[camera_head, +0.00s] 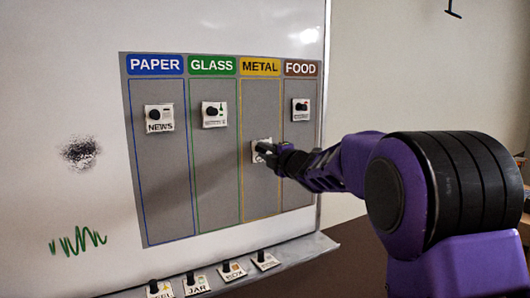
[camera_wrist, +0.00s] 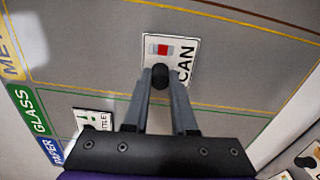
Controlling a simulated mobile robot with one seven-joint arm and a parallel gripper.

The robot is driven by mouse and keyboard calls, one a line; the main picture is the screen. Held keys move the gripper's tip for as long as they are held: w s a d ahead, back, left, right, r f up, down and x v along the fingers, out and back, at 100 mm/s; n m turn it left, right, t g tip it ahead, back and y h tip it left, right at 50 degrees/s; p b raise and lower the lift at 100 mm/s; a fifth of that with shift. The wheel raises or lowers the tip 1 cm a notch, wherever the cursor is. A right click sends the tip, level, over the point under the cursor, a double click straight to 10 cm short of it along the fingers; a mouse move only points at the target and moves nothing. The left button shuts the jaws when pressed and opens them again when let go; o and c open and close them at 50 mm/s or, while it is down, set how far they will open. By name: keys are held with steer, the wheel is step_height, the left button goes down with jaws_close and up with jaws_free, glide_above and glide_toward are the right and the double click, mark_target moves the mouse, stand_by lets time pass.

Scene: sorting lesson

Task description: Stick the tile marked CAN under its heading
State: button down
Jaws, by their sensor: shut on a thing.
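In the wrist view the CAN tile (camera_wrist: 184,52) shows a red can picture and lies between the column's yellow lines. It looks flat against the board, but I cannot tell for sure that it touches. My gripper (camera_head: 268,149) is shut on the tile's black knob; in the wrist view the fingertips (camera_wrist: 160,77) meet on it. The METAL heading (camera_head: 260,67) is yellow and sits above the column. My fingers hide part of the tile in both views.
A NEWS tile (camera_head: 158,119) is under PAPER, a bottle tile (camera_head: 214,115) under GLASS and another tile (camera_head: 300,110) under FOOD. Several tiles, including JAR (camera_head: 197,284) and BOX (camera_head: 233,271), stand on the ledge (camera_head: 308,249). The METAL column is clear above the CAN tile.

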steer(key=shift+c, duration=0.8)
jaws_free()
steer(key=b+v, duration=0.2)
steer(key=v, duration=0.5)
steer(key=shift+b, duration=0.4)
